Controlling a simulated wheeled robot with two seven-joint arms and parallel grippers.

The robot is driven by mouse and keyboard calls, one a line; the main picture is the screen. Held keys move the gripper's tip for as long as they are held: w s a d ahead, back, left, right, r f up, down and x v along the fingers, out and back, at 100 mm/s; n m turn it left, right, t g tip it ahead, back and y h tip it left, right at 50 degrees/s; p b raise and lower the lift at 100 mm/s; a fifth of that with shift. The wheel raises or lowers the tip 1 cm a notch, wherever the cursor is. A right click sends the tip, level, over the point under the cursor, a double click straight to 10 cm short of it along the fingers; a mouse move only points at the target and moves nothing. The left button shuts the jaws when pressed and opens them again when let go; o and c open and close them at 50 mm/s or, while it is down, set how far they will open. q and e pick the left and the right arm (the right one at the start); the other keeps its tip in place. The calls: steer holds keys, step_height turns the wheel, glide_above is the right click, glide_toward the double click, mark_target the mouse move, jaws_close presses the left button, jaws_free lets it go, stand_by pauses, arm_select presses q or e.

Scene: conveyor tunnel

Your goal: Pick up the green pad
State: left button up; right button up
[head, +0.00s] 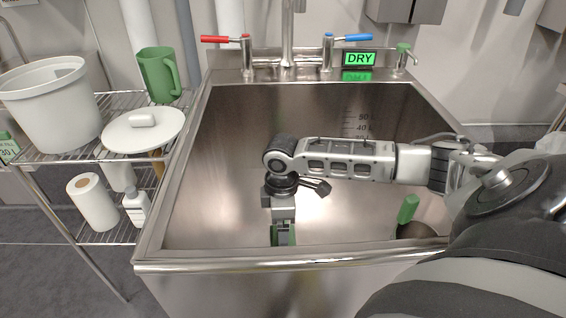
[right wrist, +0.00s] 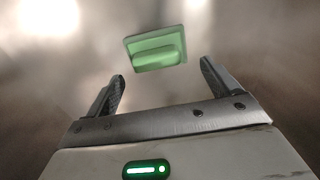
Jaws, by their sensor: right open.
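The green pad (right wrist: 155,49) is a flat, light green piece with a raised grip. It lies in the steel sink (head: 225,120), beyond my right fingertips in the right wrist view and a little left of midway. In the head view only green slivers of the pad (head: 291,236) show around my right gripper (head: 283,230), which hides the rest. My right gripper (right wrist: 161,72) is open and empty, pointing down into the sink above the pad. No finger is seen touching the pad. My left gripper is not in view.
A green-handled item (head: 408,208) with a dark round base stands at the sink's right. The sink's front rim (head: 200,263) and walls surround my gripper. A "DRY" sign (head: 359,58) and taps are behind. A wire shelf (head: 75,155) with a white bucket (head: 55,105) stands left.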

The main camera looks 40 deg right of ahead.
steer(key=f+b, duration=0.1)
steer(key=f, duration=0.1)
steer(key=f+b, duration=0.1)
steer(key=f, duration=0.1)
steer(key=shift+w+d+f, duration=0.1)
steer(key=shift+d+f, duration=0.1)
steer(key=shift+f, duration=0.35)
steer(key=shift+c, duration=0.9)
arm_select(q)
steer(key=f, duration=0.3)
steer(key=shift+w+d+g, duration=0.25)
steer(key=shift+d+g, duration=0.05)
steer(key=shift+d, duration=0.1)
arm_select(e)
steer(key=c, duration=0.9)
steer(key=shift+r, duration=0.15)
